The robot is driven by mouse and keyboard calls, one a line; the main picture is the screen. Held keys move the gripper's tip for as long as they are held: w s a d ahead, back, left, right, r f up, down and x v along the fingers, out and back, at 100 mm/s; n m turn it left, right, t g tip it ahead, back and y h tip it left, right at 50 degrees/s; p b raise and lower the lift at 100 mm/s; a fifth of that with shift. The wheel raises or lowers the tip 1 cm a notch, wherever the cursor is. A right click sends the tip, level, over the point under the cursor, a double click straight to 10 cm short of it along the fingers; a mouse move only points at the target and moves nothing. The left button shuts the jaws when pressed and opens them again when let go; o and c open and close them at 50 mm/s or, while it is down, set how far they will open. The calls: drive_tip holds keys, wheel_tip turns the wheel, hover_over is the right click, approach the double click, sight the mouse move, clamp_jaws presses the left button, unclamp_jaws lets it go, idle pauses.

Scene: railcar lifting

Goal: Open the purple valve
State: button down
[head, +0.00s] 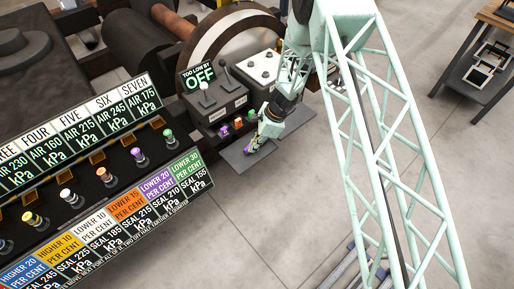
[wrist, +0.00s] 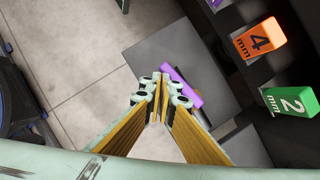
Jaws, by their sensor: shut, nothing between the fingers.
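The purple valve (head: 138,156) is a small knob on a dark base. It stands in the row of coloured valves on the panel at left, between the orange and green ones, above the purple LOWER 20 label (head: 158,184). My gripper (head: 250,149) is well to the right of it, low over a grey plate. In the wrist view my gripper's fingertips (wrist: 161,88) are together with nothing between them. A purple bar (wrist: 190,92) shows just beyond them over the plate; I cannot tell whether they touch it. The purple valve is not in the wrist view.
A grey control box (head: 215,104) with levers and an OFF display stands beside my gripper. An orange 4 mm block (wrist: 258,40) and a green 2 mm block (wrist: 290,104) sit close by. A wooden-topped bench (head: 497,14) stands at upper right. The grey floor (head: 270,215) is open.

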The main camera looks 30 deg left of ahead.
drive_tip(key=shift+s+a, duration=0.2)
drive_tip(key=shift+a, duration=0.5)
idle(0.5)
drive_tip(key=s+d+r, duration=0.2)
drive_tip(key=d+r, duration=0.5)
drive_tip(key=r, duration=0.2)
drive_tip(key=shift+s+d+r, duration=0.15)
drive_tip(key=shift+s+d, duration=0.05)
idle(0.5)
idle(0.5)
